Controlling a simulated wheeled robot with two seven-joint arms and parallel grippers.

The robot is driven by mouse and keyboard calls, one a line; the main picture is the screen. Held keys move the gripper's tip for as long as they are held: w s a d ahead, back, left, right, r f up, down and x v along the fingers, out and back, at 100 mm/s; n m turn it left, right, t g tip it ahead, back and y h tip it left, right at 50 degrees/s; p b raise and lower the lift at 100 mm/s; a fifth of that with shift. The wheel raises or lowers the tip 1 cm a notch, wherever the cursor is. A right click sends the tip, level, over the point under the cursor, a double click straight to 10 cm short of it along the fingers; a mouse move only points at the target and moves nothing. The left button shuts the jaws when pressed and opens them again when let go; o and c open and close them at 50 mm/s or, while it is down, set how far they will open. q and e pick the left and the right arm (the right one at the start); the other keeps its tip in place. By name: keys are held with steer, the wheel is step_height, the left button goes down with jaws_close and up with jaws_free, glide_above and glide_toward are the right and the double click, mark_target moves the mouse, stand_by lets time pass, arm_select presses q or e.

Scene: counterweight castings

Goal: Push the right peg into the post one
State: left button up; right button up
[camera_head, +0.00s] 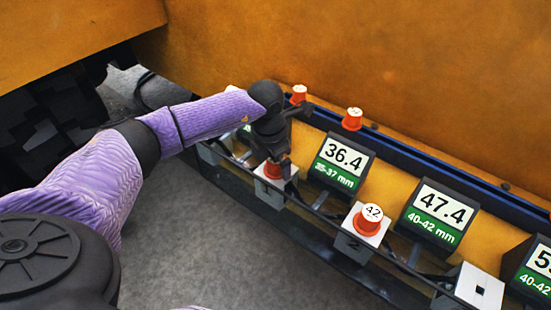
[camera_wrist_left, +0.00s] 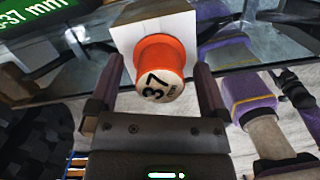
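An orange peg with a cream top marked 37 mm (camera_wrist_left: 160,75) stands in a pale block-shaped post (camera_wrist_left: 155,25). In the head view this peg (camera_head: 271,170) shows partly under my left gripper (camera_head: 277,158), on its post (camera_head: 276,195) below the 36.4 display (camera_head: 341,160), which reads 35-37 mm. In the wrist view my left gripper (camera_wrist_left: 158,92) has its fingers apart, one on each side of the peg, with a gap at the left finger. The post's number is hidden. My right gripper is not in view.
A peg marked 42 (camera_head: 369,219) stands in post 2 (camera_head: 360,245), below the 47.4 display (camera_head: 437,215). An empty post with a square hole (camera_head: 478,289) is at lower right. Orange pegs (camera_head: 352,119) and (camera_head: 299,94) stand along the blue rail (camera_head: 400,148), before an orange wall.

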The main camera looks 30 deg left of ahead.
mark_target(270, 160)
arm_select(q)
steer(key=shift+r, duration=0.15)
steer(key=r, duration=0.3)
steer(key=r+p, duration=0.1)
steer(key=r, duration=0.2)
steer(key=s+r, duration=0.1)
steer(key=r, duration=0.2)
steer(key=shift+a+r, duration=0.25)
steer(key=shift+r, duration=0.05)
